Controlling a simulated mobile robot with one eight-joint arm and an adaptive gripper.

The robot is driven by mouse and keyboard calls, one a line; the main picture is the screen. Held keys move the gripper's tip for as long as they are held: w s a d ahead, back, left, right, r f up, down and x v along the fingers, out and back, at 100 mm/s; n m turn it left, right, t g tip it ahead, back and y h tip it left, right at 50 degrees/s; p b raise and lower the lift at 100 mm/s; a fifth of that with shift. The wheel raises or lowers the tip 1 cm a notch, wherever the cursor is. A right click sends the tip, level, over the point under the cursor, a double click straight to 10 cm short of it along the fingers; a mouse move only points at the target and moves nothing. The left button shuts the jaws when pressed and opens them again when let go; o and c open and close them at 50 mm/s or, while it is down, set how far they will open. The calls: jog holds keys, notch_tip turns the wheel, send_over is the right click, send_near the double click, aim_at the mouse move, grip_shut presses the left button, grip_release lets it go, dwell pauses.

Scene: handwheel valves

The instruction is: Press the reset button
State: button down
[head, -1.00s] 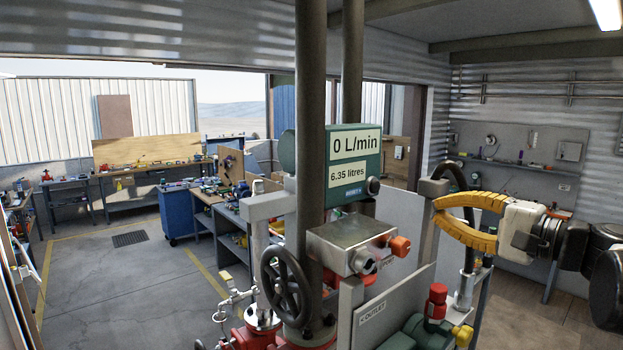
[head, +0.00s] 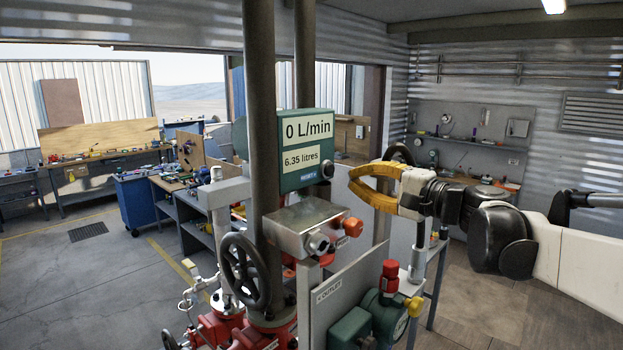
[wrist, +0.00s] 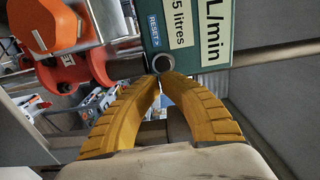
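The reset button is a small round knob (head: 327,169) with a dark face at the lower right corner of the green meter box (head: 290,180). The box reads 0 L/min and 6.35 litres, and a blue RESET label points toward the button. In the wrist view the button (wrist: 162,62) shows a pale ring just ahead of my fingertips. My gripper (head: 350,179) has yellow curved fingers with their tips together, holding nothing. It is right of the button in the head view. In the wrist view the fingertips (wrist: 160,78) overlap the button's lower edge; I cannot tell whether they touch it.
A steel box (head: 300,222) with an orange-capped fitting (head: 352,227) sits below the meter. A black handwheel (head: 245,272) and a tall dark pipe (head: 260,120) stand to the left. A grey outlet panel (head: 345,295) is below. Open floor lies at the far left.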

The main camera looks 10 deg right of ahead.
jog(key=shift+p+x, duration=0.4)
jog(key=shift+x, duration=1.9)
jog(key=shift+w+a+b, duration=0.3)
jog(key=shift+w+a, duration=0.1)
jog(key=shift+w, duration=0.05)
jog(key=shift+r, duration=0.2)
jog(key=shift+s+d, duration=0.1)
jog(key=shift+s+d+f, duration=0.1)
jog(key=shift+s+d, duration=0.05)
send_near(333, 171)
jog(key=shift+w+a+f, duration=0.15)
jog(key=shift+w+a, duration=0.1)
jog(key=shift+w, duration=0.15)
